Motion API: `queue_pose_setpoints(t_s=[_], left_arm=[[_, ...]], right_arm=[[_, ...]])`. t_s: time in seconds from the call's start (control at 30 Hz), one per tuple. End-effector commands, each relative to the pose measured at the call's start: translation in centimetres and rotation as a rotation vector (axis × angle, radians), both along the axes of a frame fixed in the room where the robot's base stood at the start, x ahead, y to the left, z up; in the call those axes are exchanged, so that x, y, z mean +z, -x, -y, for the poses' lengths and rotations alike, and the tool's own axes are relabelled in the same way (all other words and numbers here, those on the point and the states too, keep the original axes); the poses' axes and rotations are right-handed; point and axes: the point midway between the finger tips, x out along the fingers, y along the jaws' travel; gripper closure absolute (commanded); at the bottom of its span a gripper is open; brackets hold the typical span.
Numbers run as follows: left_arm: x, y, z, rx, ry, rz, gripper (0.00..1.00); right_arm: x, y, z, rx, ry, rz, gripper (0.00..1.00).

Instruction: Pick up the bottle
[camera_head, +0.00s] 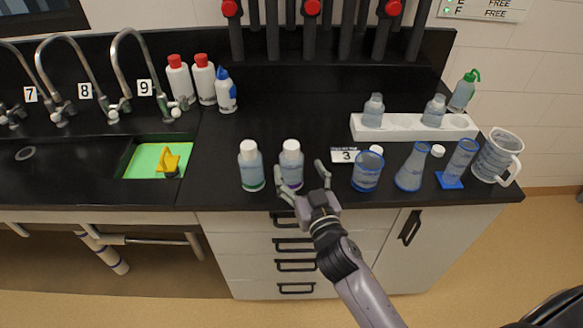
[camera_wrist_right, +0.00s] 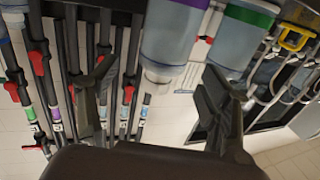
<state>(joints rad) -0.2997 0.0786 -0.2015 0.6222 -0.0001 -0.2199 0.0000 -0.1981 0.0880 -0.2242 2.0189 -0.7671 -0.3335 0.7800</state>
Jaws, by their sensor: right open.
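Two translucent bottles with white caps stand upright near the front edge of the black counter in the head view. The left one has a green band (camera_head: 250,170); the right one has a purple band (camera_head: 291,168). My right gripper (camera_head: 300,177) is open at the front of the purple-banded bottle, one finger low at its front left, the other to its right. In the right wrist view the picture is turned over; the purple-banded bottle (camera_wrist_right: 174,35) appears between the open fingers (camera_wrist_right: 158,72), and the green-banded bottle (camera_wrist_right: 238,40) lies beyond the right finger. Contact cannot be told. My left gripper is out of view.
Right of the gripper stand a blue-rimmed beaker (camera_head: 367,174), a flask (camera_head: 412,168), a cylinder (camera_head: 459,162) and a jug (camera_head: 496,158). Behind is a white rack (camera_head: 400,129). A sink with a green bottom (camera_head: 146,158) lies left. The counter behind the bottles is clear.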

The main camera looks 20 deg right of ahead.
Motion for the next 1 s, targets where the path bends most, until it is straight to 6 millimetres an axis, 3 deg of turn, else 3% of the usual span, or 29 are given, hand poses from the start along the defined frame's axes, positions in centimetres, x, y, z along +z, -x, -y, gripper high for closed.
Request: queue_pose_setpoints(t_s=[0.43, 0.73, 1.0], left_arm=[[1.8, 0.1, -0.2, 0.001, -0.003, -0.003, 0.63], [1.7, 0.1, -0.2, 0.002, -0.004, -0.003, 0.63], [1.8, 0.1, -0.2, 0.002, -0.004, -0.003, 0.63]], right_arm=[[0.1, -4.9, -0.3, 0.001, 0.001, 0.001, 0.28], [-0.1, -5.3, -0.3, 0.001, -0.001, 0.000, 0.28], [-0.1, -5.3, -0.3, 0.000, 0.000, -0.001, 0.46]])
